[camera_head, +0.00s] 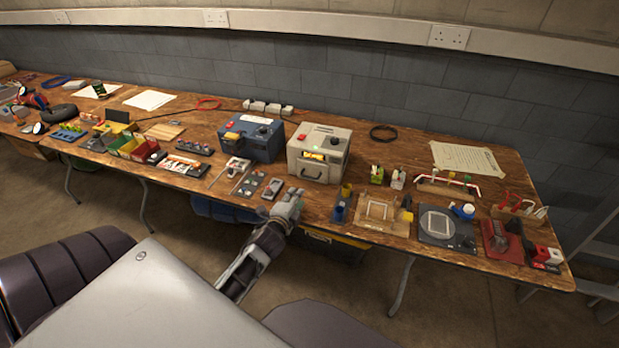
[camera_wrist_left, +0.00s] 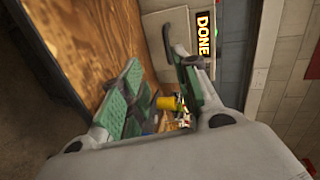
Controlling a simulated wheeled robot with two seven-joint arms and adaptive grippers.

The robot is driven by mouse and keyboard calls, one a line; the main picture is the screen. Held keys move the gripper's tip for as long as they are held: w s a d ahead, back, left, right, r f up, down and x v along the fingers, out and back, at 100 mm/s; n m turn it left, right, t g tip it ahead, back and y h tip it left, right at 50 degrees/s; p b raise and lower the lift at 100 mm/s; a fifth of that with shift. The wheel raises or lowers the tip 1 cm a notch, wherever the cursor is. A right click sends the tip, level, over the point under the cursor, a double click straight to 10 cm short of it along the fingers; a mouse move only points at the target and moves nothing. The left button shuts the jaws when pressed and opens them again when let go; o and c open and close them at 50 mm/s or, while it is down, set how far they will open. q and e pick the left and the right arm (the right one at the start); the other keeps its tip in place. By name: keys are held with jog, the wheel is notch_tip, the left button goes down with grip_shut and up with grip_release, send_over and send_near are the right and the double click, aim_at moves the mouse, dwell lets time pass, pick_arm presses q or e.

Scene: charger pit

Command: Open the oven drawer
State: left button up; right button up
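The oven (camera_head: 318,153) is a beige box near the middle of the bench. Its drawer front, with a dark handle (camera_head: 312,172), faces me and looks shut. In the left wrist view the oven (camera_wrist_left: 205,62) shows a lit "DONE" display, and its dark handle (camera_wrist_left: 166,42) is beside the tip of one finger; I cannot tell whether they touch. My left gripper (camera_head: 293,196) is at the bench's front edge, below and in front of the oven. In the left wrist view its green-padded fingers (camera_wrist_left: 158,78) are apart with nothing clearly between them. My right gripper is not in view.
A blue box (camera_head: 250,138) stands left of the oven. Small parts on a grey plate (camera_head: 272,188) lie in front of it. The bench edge is close to my left gripper.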

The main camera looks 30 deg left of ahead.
aim_at(309, 177)
pick_arm(q)
jog(key=shift+w+a+r+m+t, duration=0.1)
jog(key=shift+w+r+m+t, duration=0.2)
jog(key=shift+m+t, duration=0.15)
jog(key=shift+w, duration=0.1)
jog(key=shift+f+b+x, duration=0.1)
jog(key=shift+b+x, duration=0.05)
jog(key=shift+x, duration=3.25)
jog(key=shift+f+b+x, duration=0.15)
jog(key=shift+x, duration=3.25)
jog(key=shift+c, duration=0.4)
grip_shut()
